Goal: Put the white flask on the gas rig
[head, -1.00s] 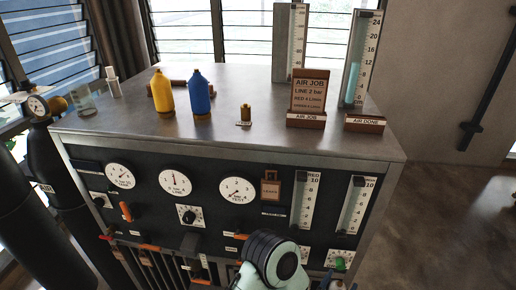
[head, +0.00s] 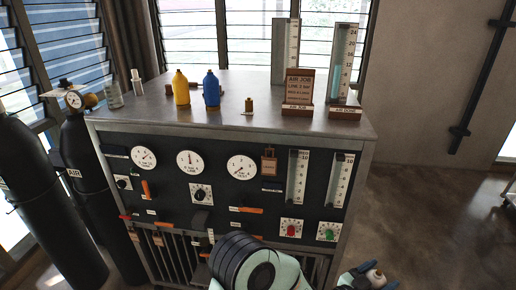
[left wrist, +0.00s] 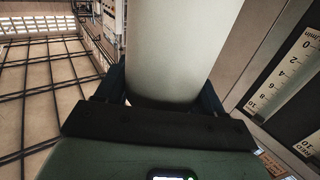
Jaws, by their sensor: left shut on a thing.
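The white flask (head: 376,276) shows at the bottom right of the head view, only its upper part visible. My left gripper (head: 364,281) is shut on it, low in front of the rig's right side and apart from it. In the left wrist view the flask (left wrist: 180,45) is a broad white cylinder between the dark fingers (left wrist: 162,92). The gas rig (head: 226,118) is a cabinet with a grey metal top and a black front panel of gauges, knobs and flow tubes. My right gripper is not in view.
On the rig's top stand a yellow bottle (head: 181,89), a blue bottle (head: 211,90), a small brass piece (head: 249,105), an AIR JOB sign (head: 298,88) and measuring tubes (head: 343,65). The front middle of the top is clear. Dark gas cylinders (head: 40,205) stand at left. Floor at right is open.

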